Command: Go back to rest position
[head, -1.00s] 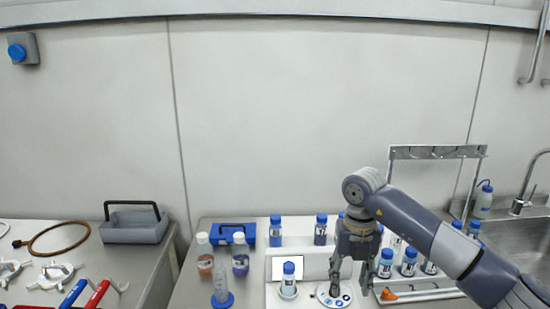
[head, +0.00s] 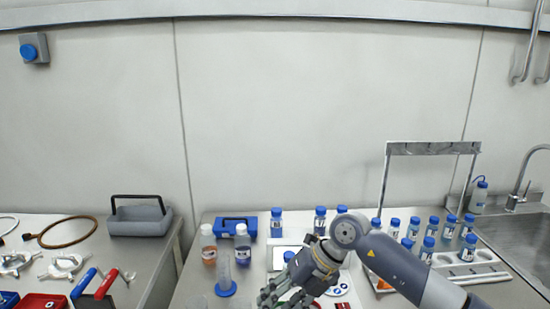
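My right gripper (head: 281,299) comes in from the right on its grey arm and hangs low at the bottom edge of the head view. Its fingers point down and left and look apart, with nothing visible between them; their tips are close to the frame's edge. It is in front of the white device (head: 284,251) and hides much of it. My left gripper is not in view.
A rack (head: 484,268) with several bottles stands right, near the sink (head: 520,245). A grey tray (head: 140,221) is on the left bench.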

